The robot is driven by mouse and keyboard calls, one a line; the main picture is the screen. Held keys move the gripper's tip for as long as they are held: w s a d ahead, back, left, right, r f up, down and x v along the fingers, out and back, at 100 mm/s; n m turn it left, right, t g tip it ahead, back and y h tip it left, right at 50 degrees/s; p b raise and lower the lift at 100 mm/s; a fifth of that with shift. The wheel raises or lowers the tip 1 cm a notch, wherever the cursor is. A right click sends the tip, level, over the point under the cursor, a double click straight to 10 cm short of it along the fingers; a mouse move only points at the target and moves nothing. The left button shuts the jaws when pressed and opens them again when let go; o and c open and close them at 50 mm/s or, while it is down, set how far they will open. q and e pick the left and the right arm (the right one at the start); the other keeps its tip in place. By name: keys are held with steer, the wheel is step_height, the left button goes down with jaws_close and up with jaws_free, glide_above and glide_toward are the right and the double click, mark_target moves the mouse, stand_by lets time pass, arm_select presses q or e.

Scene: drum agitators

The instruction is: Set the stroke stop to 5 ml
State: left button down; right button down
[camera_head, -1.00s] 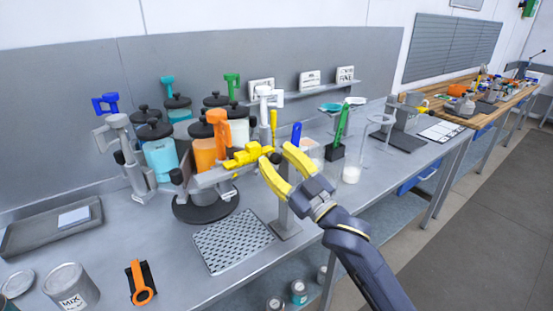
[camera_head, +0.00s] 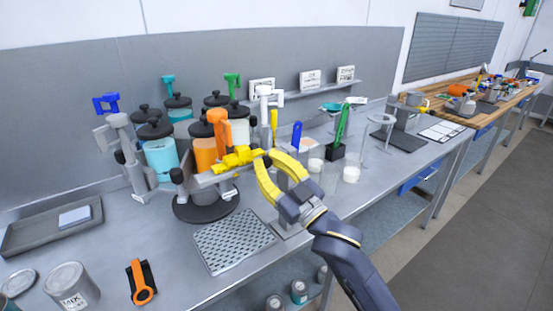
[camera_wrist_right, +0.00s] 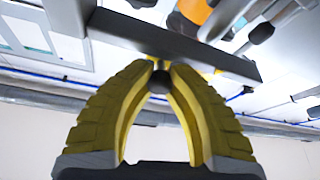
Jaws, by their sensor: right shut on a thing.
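The yellow stepped stop (camera_head: 237,158) sits on the grey arm of the dispenser, in front of the orange canister (camera_head: 205,152). My right gripper (camera_head: 266,160) has its yellow fingers at the right end of this stop. In the right wrist view its fingertips (camera_wrist_right: 160,72) close around a small dark round knob (camera_wrist_right: 160,83), just below a dark bar (camera_wrist_right: 175,45). A bit of yellow shows behind the knob. Any scale marks are too small to read. My left gripper is in neither view.
Several canisters with black lids stand around the dispenser's turntable (camera_head: 206,205). A perforated tray (camera_head: 233,241) lies in front. A MIX can (camera_head: 71,287) and an orange-handled tool (camera_head: 141,282) are at the front left. A green-handled tool (camera_head: 342,125) stands to the right of the gripper.

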mark_target(244, 157)
steer(key=shift+s+a+r, duration=0.1)
steer(key=shift+s+a, duration=0.45)
steer(key=shift+a, duration=0.2)
steer(key=shift+s+a, duration=0.5)
steer(key=shift+a, duration=0.2)
steer(key=c, duration=1.2)
jaws_free()
steer(key=shift+a, duration=0.1)
steer(key=shift+c, duration=0.2)
steer(key=shift+o, duration=0.3)
steer(key=shift+s+d+f, duration=0.25)
steer(key=shift+s+d, duration=0.05)
steer(key=shift+d, duration=0.05)
steer(key=v, duration=1.1)
steer(key=shift+s, duration=0.1)
